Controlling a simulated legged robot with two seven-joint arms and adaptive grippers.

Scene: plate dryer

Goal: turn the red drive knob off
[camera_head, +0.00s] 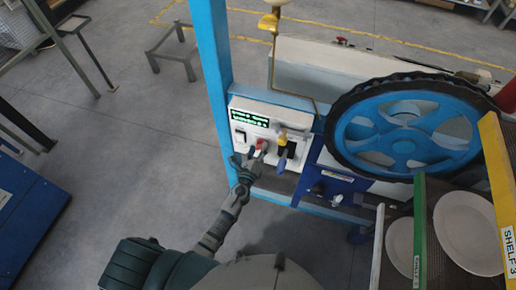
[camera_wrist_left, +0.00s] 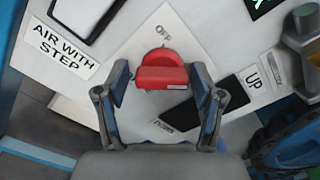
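The red drive knob (camera_head: 262,145) is on the white control panel (camera_head: 240,107) of the blue-framed machine. In the left wrist view the red knob (camera_wrist_left: 162,72) sits on a white square plate (camera_wrist_left: 188,42), with the word OFF above it. My left gripper (camera_head: 248,159) is at the panel, just at the knob. In the left wrist view my left gripper (camera_wrist_left: 162,92) is open, one finger on each side of the knob, with gaps visible. The knob's grip bar lies roughly level in that view. My right gripper is not in view.
A yellow-topped lever (camera_head: 282,138) and a black part (camera_head: 291,149) stand right of the knob. A large blue wheel (camera_head: 405,145) is farther right. White plates (camera_head: 468,232) stand in a rack at lower right. Floor left of the machine is open.

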